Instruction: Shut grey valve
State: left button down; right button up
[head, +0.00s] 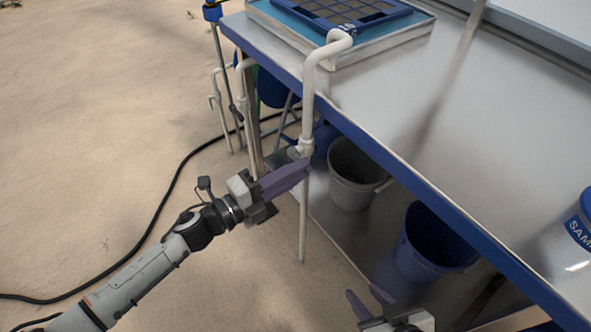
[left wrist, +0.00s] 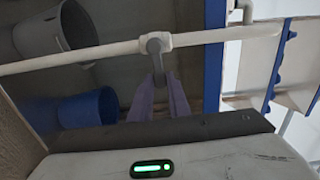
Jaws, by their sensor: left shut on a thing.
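The valve sits on a white vertical pipe (head: 308,95) beside the bench edge. Its pale body (head: 304,147) shows just above my left gripper's tips, and its grey handle (left wrist: 155,47) shows in the left wrist view. My left gripper (head: 302,168) has its purple fingers shut on the grey handle; they also show in the left wrist view (left wrist: 157,80). The fingers hide part of the handle, and its exact angle is hard to tell. My right gripper (head: 368,301) is low at the bottom of the head view, with its fingers apart and nothing seen between them.
The metal bench (head: 450,115) with a blue edge fills the right side. A tray (head: 398,42) stands on its far end. A grey bucket (head: 350,190) and a blue bucket (head: 412,262) stand on the shelf below. A black hose (head: 165,215) crosses the open floor at left.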

pick_arm(q)
jog(key=c, duration=1.7)
grip_release()
jog(key=shift+o, duration=0.2)
jog(key=v, duration=1)
jog(key=shift+a, duration=0.15)
jog(key=shift+s, duration=0.1)
